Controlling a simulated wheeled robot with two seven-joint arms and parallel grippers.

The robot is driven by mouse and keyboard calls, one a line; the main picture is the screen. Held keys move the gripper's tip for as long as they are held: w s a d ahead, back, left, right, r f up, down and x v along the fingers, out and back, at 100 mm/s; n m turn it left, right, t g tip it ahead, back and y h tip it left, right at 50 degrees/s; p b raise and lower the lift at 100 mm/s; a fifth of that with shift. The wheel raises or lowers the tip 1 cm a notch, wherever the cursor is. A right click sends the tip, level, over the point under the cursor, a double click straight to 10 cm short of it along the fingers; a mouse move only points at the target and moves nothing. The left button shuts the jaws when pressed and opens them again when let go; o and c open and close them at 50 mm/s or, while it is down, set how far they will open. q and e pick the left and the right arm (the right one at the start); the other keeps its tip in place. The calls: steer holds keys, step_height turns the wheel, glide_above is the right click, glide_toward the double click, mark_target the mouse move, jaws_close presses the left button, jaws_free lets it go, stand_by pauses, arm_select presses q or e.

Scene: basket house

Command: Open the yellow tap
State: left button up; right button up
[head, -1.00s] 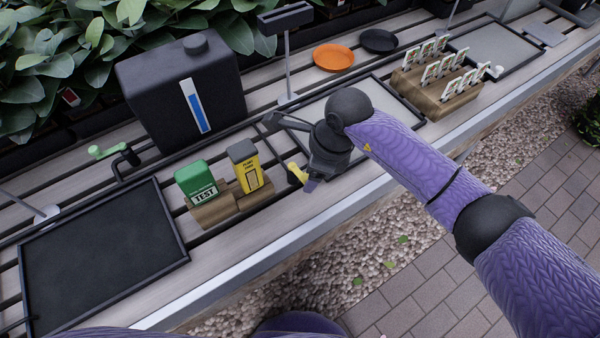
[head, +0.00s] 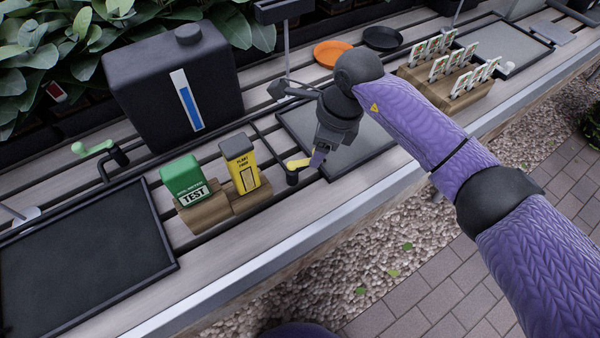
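The yellow tap (head: 298,164) has a short yellow lever on a dark stem, right of the yellow box on the slatted bench. Its lever points right in the picture. My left gripper is not in view.
A green TEST box (head: 184,180) and a yellow box (head: 240,162) stand on wooden blocks close left of the tap. A black tank (head: 172,88) stands behind. A green tap (head: 92,148) is at left. A black tray (head: 75,265) lies front left, and another tray (head: 365,160) lies beneath my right arm.

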steer(key=shift+w+f+b, duration=0.15)
steer(key=shift+w+b, duration=0.5)
steer(key=shift+s+d+r, duration=0.1)
steer(key=shift+r, duration=0.1)
steer(key=shift+s+r+p, duration=0.1)
steer(key=shift+s+p, duration=0.15)
steer(key=shift+p, duration=0.3)
step_height(320, 180, up, 7)
steer(key=p, duration=0.4)
stand_by(0.5)
